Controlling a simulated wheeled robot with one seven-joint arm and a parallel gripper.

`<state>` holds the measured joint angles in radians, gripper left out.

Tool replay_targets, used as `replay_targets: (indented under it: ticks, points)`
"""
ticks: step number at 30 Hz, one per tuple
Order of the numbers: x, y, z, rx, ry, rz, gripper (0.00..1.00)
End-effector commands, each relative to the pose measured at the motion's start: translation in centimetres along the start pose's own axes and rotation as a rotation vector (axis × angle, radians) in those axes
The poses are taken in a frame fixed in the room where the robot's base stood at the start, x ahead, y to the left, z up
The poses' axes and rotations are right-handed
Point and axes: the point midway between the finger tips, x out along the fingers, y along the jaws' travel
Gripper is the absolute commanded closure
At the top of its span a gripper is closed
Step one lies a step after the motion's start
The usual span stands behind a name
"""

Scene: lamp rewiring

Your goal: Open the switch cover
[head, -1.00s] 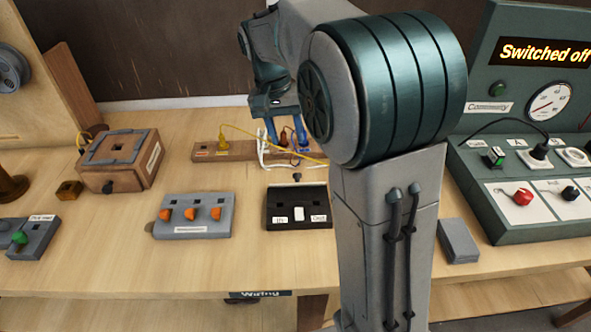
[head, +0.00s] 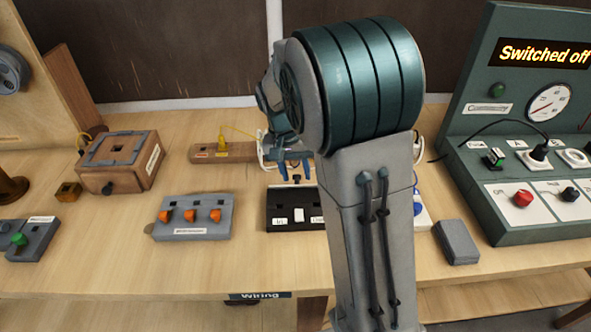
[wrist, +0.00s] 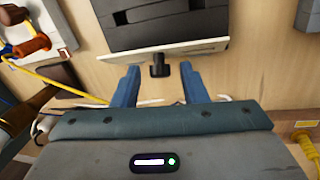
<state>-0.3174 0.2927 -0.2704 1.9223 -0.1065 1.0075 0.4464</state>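The switch box (head: 281,222) is a black block with white labels and a white rocker, on the bench at the middle of the head view. My arm hides its right end. A small black knob (head: 296,178) stands at its back edge. In the wrist view the box (wrist: 165,35) is at the top, with a pale edge strip and the black knob (wrist: 159,66) sticking out towards me. My gripper (wrist: 159,72) is open, its blue fingers apart on either side of the knob, with gaps to both. In the head view my gripper (head: 293,167) is just behind the box.
A grey block with orange levers (head: 190,218) sits left of the switch box. A wooden strip with a yellow cable (head: 222,152) lies behind. The green control panel (head: 525,225) stands at the right, showing "Switched off". Cables lie around my gripper in the wrist view.

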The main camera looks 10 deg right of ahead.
Motion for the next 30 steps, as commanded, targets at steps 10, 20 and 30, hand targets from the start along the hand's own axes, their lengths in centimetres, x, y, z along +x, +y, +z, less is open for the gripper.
replay_targets:
  ticks: [10,20,30]
  points:
    - [-0.1,0.0,0.0,-0.001,-0.005,0.001,1.0]
    - [-0.5,0.0,-0.8,-0.02,-0.12,0.019,1.0]
    - [-0.1,-0.3,-2.2,-0.067,-0.377,0.052,1.0]
